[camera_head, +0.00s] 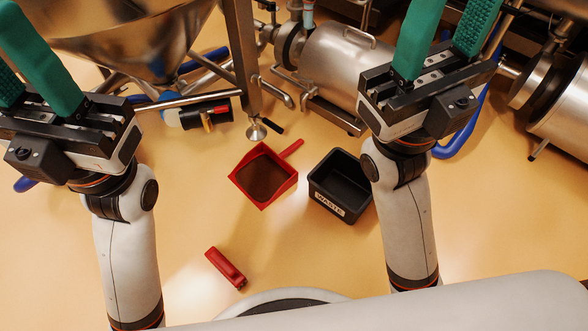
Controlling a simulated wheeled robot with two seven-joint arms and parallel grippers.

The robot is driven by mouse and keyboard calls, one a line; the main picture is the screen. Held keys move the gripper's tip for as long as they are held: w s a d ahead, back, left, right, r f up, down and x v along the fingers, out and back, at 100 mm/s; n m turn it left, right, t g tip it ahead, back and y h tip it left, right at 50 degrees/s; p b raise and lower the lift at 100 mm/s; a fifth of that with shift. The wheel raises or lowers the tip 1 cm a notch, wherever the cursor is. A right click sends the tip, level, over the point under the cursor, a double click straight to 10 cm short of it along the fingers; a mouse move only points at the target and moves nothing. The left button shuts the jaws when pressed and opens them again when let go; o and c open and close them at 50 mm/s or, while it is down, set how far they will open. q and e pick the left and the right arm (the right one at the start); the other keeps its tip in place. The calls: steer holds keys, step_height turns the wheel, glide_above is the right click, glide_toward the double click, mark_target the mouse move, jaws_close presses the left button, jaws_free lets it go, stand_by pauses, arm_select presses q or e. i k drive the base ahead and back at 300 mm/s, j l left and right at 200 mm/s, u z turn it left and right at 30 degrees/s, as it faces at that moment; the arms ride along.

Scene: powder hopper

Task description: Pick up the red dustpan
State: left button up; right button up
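The red dustpan (290,187) lies on the floor near the middle of the view, its short red handle pointing up and to the right. Its inside looks dark brown, like powder; I cannot tell how deep. My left gripper (12,45) is raised at the upper left, its green fingers spread apart and partly cut off by the picture edge. My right gripper (446,28) is raised at the upper right, its green fingers apart with nothing between them. Both are well away from the dustpan.
A black bin marked WASTE (342,211) stands just right of the dustpan. A red brush-like object (226,268) lies in front. The steel hopper (125,35), its leg (242,60) and steel machinery (345,65) stand behind. The floor left of the dustpan is clear.

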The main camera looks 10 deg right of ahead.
mark_target(263, 175)
steer(key=i+l+u, duration=0.2)
steer(key=u, duration=0.15)
steer(key=i+l+u, duration=0.15)
steer(key=l+u, duration=0.2)
steer(key=i+l+u, duration=0.1)
steer(key=l+u, duration=0.3)
